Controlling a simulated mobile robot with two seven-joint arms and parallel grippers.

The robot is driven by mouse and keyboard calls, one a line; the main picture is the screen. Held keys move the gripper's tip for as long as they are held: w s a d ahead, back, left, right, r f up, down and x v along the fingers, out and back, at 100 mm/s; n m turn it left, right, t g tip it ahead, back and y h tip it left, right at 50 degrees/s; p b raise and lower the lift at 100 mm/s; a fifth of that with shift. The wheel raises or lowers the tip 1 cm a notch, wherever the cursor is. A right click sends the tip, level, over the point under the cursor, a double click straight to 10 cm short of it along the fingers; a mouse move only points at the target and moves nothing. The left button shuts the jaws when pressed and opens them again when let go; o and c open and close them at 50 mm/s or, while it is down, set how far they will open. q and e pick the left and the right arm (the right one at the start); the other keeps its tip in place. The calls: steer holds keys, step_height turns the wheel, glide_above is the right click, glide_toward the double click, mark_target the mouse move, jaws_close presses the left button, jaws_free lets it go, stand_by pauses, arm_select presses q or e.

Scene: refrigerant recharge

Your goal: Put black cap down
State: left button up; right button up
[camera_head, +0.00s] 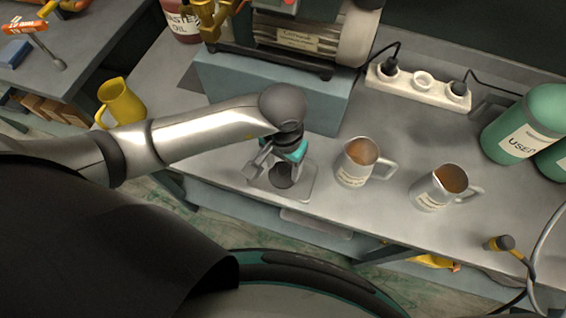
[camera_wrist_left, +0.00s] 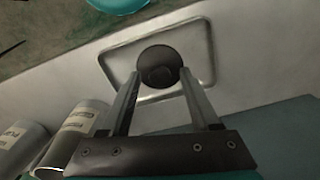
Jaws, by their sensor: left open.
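The black cap (camera_wrist_left: 159,66) is a dark round piece that lies on a small metal tray (camera_wrist_left: 199,53), seen between my left fingers in the left wrist view. In the head view the cap (camera_head: 282,176) is a dark disc on the tray (camera_head: 303,186), below the left gripper. My left gripper (camera_head: 268,170) is open above the tray. Its fingers (camera_wrist_left: 162,100) stand apart on either side of the cap in the left wrist view. Whether they touch it I cannot tell. My right gripper does not show.
Two metal jugs with brown liquid, one nearer (camera_head: 357,163) and one farther right (camera_head: 442,187), stand right of the tray. A machine on a blue-grey block (camera_head: 270,98) is behind. A power strip (camera_head: 420,84), green tanks (camera_head: 522,125) and a yellow jug (camera_head: 121,103) stand around.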

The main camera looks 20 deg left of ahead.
mark_target(283, 170)
arm_select(q)
steer(key=shift+r, duration=0.25)
step_height(283, 170, up, 12)
steer(key=p, duration=0.1)
steer(key=shift+f, duration=0.15)
stand_by(0.6)
